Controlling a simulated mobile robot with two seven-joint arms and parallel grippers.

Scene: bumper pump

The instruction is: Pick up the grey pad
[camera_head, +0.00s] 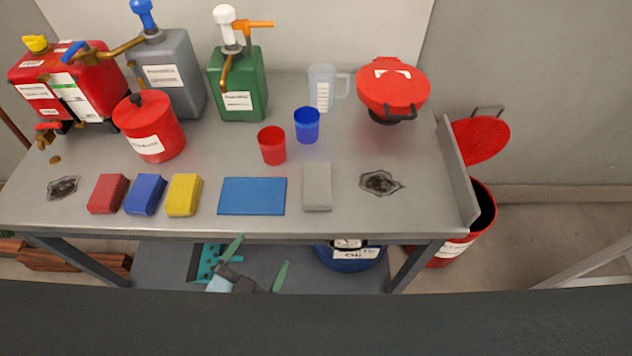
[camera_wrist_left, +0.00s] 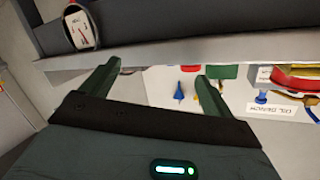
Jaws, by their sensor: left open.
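The grey pad (camera_head: 317,187) lies flat near the front edge of the grey workbench (camera_head: 338,222) in the head view, just right of a blue mat (camera_head: 252,196). My left gripper (camera_head: 260,262) is open and empty, in front of the bench's front edge, below and to the left of the pad in the picture. In the left wrist view its two green fingers (camera_wrist_left: 155,78) stand wide apart with nothing between them. The pad cannot be made out in that view. My right gripper is not in view.
Red, blue and yellow sponges (camera_head: 184,195) lie left of the mat. A dark stain (camera_head: 380,183) is right of the pad. Red (camera_head: 272,146) and blue (camera_head: 306,126) cups stand behind. The bench has a raised right side panel (camera_head: 457,172).

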